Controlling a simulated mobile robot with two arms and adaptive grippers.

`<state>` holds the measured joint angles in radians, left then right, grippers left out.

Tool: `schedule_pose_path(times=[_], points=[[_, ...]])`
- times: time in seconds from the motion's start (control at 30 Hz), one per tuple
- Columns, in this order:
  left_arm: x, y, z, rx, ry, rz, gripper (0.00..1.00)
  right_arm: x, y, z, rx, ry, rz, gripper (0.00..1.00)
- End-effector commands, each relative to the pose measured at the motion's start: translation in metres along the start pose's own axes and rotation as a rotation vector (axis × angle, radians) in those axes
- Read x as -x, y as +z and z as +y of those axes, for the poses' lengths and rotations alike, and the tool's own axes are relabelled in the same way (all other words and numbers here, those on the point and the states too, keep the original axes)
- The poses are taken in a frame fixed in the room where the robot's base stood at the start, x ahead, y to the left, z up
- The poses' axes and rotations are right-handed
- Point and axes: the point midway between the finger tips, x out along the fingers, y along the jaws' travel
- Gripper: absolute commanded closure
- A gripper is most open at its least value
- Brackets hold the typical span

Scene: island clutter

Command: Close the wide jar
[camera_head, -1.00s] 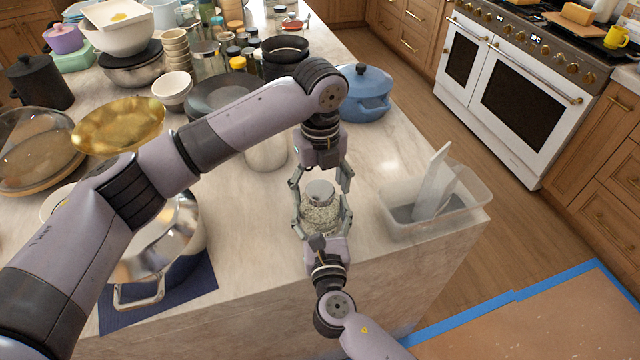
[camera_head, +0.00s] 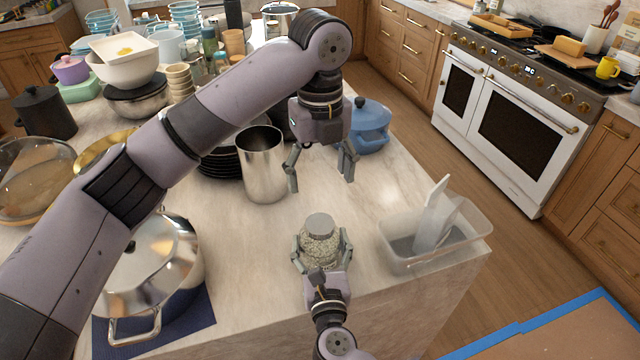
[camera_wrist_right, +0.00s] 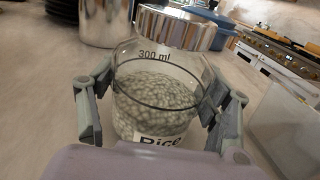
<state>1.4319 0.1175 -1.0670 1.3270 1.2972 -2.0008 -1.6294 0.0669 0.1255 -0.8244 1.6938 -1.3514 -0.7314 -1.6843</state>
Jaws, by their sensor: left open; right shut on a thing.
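The wide jar (camera_head: 320,246) is clear glass with pale grains inside, and it stands upright near the front edge of the counter. Its round metal lid (camera_head: 320,225) sits on its mouth; I cannot tell how tightly. In the right wrist view the jar (camera_wrist_right: 160,97) bears the marks "300 ml" and "Rice", and the silver lid (camera_wrist_right: 182,28) covers its top. My right gripper (camera_head: 321,250) is shut on the jar's body from the front. My left gripper (camera_head: 320,180) is open and empty, above and behind the jar, clear of the lid.
A tall steel canister (camera_head: 262,170) stands close to my left gripper. A clear plastic bin (camera_head: 440,250) with white items is right of the jar. A steel pot (camera_head: 150,265) is at the left. A blue pot (camera_head: 370,125) stands behind. The counter around the jar is clear.

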Motion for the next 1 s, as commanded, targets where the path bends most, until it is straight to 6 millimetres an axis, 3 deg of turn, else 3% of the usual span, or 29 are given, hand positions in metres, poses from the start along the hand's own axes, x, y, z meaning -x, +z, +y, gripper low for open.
schedule_pose_path(times=[0.23,0.27,0.6,1.0], points=[[0.0008,-0.0001,0.0001,0.000,0.000,0.000,0.29,0.0000,0.0000,0.0000,0.000,0.000,0.000,1.00],[0.0007,0.0000,0.0001,0.000,0.000,0.000,0.29,0.0000,0.0000,0.0000,0.000,0.000,0.000,0.27],[0.0005,0.0001,0.0002,0.000,0.000,0.000,0.29,0.0000,0.0000,0.0000,0.000,0.000,0.000,0.05],[0.0004,0.0001,0.0002,0.000,0.000,0.000,0.29,0.0055,-0.0009,0.0001,0.000,0.001,0.002,0.05]])
